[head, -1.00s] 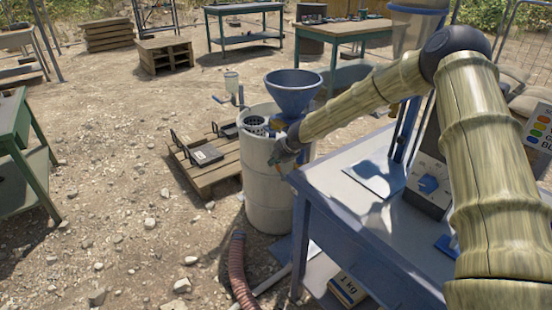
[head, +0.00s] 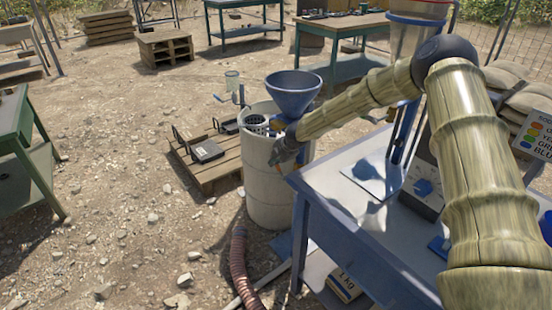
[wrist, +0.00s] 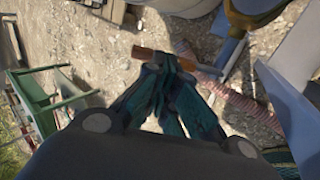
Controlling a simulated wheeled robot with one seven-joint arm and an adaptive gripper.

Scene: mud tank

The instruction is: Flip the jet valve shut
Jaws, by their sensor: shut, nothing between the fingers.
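A pale round tank (head: 268,190) stands beside the blue table, with a blue funnel (head: 293,92) above its rim. My gripper (head: 278,160) is at the near upper side of the tank, below the funnel. In the wrist view my gripper (wrist: 166,62) has its dark teal fingers brought together, with nothing held between them. An orange-brown bar (wrist: 145,53), possibly the jet valve's lever, lies across just beyond the fingertips. I cannot tell whether they touch it. The valve body is not clear in either view, and my wrist hides part of the tank's side.
The blue table (head: 350,225) stands close to the right of the tank, under my arm. A ribbed red-brown hose (head: 241,270) runs on the ground in front. A wooden pallet (head: 215,170) with black-handled items lies left of the tank. Stony ground at the left is open.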

